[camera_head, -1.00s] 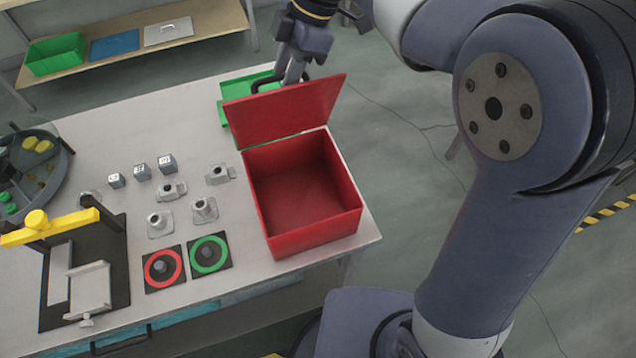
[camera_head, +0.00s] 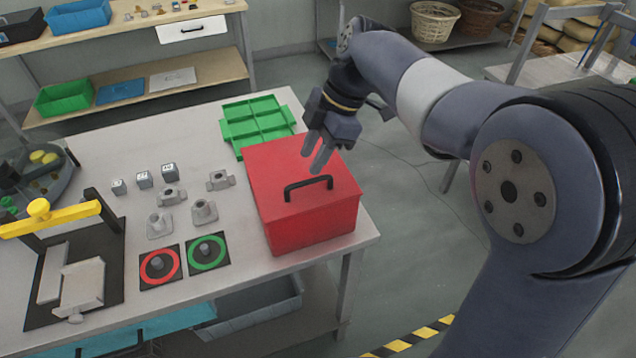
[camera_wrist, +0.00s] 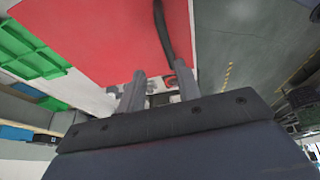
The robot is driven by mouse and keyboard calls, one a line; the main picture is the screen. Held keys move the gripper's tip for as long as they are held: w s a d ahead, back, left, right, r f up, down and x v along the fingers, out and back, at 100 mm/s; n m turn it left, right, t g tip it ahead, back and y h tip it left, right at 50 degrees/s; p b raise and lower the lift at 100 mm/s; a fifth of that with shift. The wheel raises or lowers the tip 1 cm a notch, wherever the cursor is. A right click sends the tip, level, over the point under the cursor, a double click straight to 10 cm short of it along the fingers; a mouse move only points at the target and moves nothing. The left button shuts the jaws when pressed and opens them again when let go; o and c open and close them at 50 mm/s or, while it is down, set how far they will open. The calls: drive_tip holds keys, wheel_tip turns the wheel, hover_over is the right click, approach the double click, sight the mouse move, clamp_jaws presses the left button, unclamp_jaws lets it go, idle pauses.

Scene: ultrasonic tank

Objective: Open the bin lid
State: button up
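The red bin (camera_head: 312,226) stands at the table's right front corner. Its red lid (camera_head: 275,165) lies shut on top, with a black arched handle (camera_head: 308,188) near the front edge. My gripper (camera_head: 314,163) is above the lid, just behind the handle in the head view, fingers pointing down. In the wrist view the two fingers of my gripper (camera_wrist: 160,80) are apart with nothing held between them. The black handle (camera_wrist: 163,28) shows there beyond the fingertips, over the red lid (camera_wrist: 105,35). The inside of the bin is hidden.
A green divided tray (camera_head: 258,120) sits behind the bin. Metal parts (camera_head: 204,212), small cubes (camera_head: 143,180) and two ringed pads (camera_head: 208,253) lie left of the bin. A yellow-barred fixture (camera_head: 50,222) stands at the left. Floor right of the table is open.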

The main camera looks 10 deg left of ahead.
drive_tip(key=shift+s+d+f+b, duration=0.1)
drive_tip(key=shift+s+f+b, duration=0.1)
drive_tip(key=shift+f+b, duration=0.2)
drive_tip(key=shift+s+d+f+b, duration=0.15)
drive_tip(key=shift+f+b, duration=0.15)
drive_tip(key=shift+f, duration=0.2)
drive_tip(key=shift+r, duration=0.1)
